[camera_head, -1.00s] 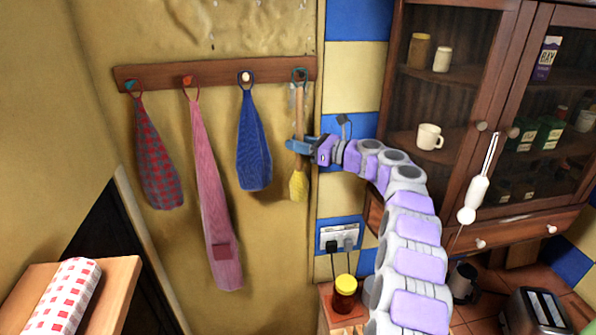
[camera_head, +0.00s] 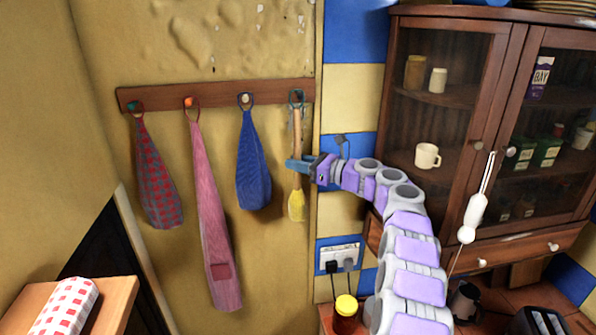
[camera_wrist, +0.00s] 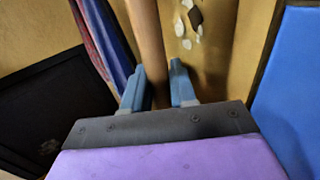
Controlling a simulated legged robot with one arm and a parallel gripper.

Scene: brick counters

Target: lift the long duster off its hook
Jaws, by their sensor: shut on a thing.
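The long duster (camera_head: 297,200) has a wooden handle and a yellow head. It hangs upright by a loop from the rightmost hook (camera_head: 296,96) of the wooden rail (camera_head: 215,93), close to the wall. My gripper (camera_head: 298,164) reaches in from the right and is shut on the handle, above the yellow head. In the wrist view the handle (camera_wrist: 149,50) passes between the two blue fingers (camera_wrist: 158,85). The handle's lower part is hidden there.
A blue cloth (camera_head: 253,165), a pink cloth (camera_head: 215,220) and a red checked cloth (camera_head: 157,185) hang to the left. A glass-fronted cabinet (camera_head: 498,90) stands right. A socket with plugs (camera_head: 340,256) and a yellow-lidded jar (camera_head: 345,312) are below.

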